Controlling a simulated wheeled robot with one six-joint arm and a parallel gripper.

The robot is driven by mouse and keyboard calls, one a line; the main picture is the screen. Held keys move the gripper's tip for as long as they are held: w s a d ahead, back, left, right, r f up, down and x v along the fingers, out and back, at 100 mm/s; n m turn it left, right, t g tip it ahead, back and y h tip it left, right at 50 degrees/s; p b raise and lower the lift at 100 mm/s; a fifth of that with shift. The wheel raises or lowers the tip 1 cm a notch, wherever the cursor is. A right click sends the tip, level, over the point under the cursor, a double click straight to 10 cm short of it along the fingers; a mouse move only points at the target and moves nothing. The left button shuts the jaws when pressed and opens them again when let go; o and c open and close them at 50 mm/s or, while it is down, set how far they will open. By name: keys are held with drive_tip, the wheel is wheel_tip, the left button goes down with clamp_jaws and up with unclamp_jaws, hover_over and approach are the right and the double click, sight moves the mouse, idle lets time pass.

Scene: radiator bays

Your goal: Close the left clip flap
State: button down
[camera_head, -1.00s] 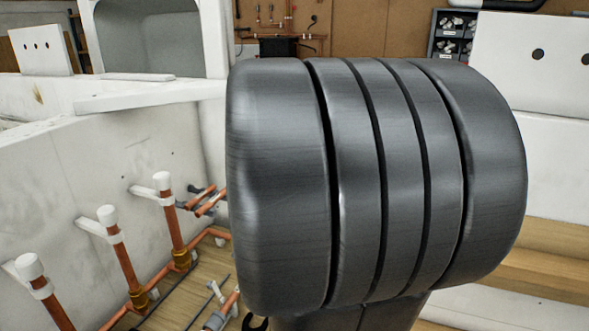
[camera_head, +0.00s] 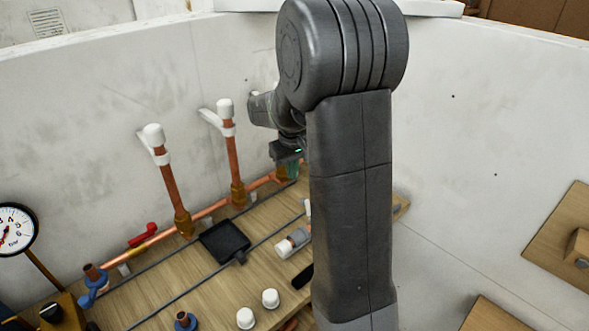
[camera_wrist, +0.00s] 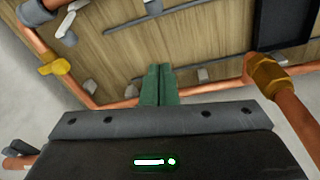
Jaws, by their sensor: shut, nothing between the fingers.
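The left visible copper riser (camera_head: 171,187) stands upright with a white cap on top. A white clip (camera_head: 161,158) sits at it below the cap, with a white strip slanting up and left towards the wall, seemingly its open flap. A second riser (camera_head: 232,157) to its right has a similar white clip (camera_head: 228,129). My gripper (camera_head: 291,170) is to the right of both risers, apart from the left clip, and partly hidden by my arm. In the wrist view its green fingers (camera_wrist: 158,70) are together and empty, above the wooden board and copper pipe.
The wooden board (camera_head: 200,272) carries a black tray (camera_head: 224,241), a red-handled valve (camera_head: 144,235) and white caps (camera_head: 270,298). A pressure gauge (camera_head: 14,230) stands at the left. A pale wall (camera_head: 90,120) rises behind the risers.

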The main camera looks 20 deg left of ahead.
wheel_tip(320, 180, down, 6)
drive_tip(key=s+d+p, duration=0.1)
drive_tip(key=d, duration=0.1)
drive_tip(key=shift+s+d+r, duration=0.2)
drive_tip(key=shift+s+d, duration=0.05)
drive_tip(key=shift+d, duration=0.15)
